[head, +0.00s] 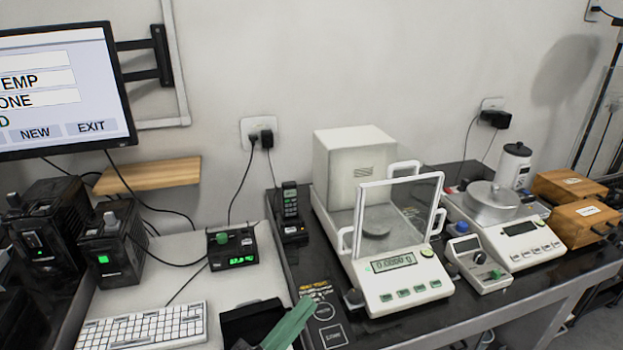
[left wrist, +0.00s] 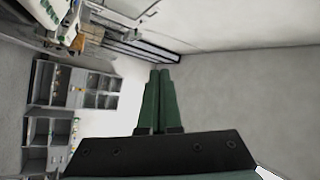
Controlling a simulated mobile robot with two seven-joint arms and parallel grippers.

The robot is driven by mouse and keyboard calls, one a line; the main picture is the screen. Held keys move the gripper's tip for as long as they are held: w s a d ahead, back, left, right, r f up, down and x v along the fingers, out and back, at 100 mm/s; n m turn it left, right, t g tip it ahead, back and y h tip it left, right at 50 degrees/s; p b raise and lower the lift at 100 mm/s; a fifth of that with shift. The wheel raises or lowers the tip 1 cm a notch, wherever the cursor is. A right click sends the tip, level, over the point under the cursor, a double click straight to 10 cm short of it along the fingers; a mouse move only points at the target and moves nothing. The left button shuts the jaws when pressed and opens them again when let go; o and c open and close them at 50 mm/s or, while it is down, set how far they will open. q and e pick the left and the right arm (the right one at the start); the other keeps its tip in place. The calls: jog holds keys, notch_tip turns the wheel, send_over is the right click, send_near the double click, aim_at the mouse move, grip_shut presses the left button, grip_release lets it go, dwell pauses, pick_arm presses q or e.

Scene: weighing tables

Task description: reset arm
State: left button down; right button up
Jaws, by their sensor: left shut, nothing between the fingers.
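My left gripper (head: 304,304) shows at the bottom middle of the head view, with green fingers and a black body. It is in front of the black weighing table's near edge, with its fingers pointing up and right. In the left wrist view the two green fingers (left wrist: 160,78) lie side by side, shut, with nothing between them. My right gripper is not in view.
A balance (head: 405,288) with a glass-fronted chamber stands right of the gripper. A second balance (head: 518,240) is farther right. A keyboard (head: 142,327), a small green-lit display box (head: 232,246) and a handset (head: 290,208) are to the left. Cabinets (left wrist: 88,88) appear in the wrist view.

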pick_arm(q)
jog(key=s+a+f+n+g+y+p, duration=0.1)
jog(key=a+f+n+y, duration=0.45)
jog(key=f, duration=0.35)
jog(key=s+a+f+n+g+y, duration=0.1)
jog(key=s+a+f+n+y, duration=0.1)
jog(key=a+f+n+y, duration=0.4)
jog(key=s+a+f+n+g, duration=0.1)
jog(key=s+f+n+g, duration=0.1)
jog(key=s+f, duration=0.3)
jog(key=s+a+f+n+g+y, duration=0.1)
jog(key=s+a+f+n+g, duration=0.1)
jog(key=s+f, duration=0.4)
notch_tip(320, 180, down, 3)
jog(key=n+g+p, duration=0.1)
jog(key=n, duration=0.1)
jog(key=shift+s+a+n, duration=0.15)
jog(key=shift+a+n, duration=0.15)
jog(key=shift+n, duration=0.05)
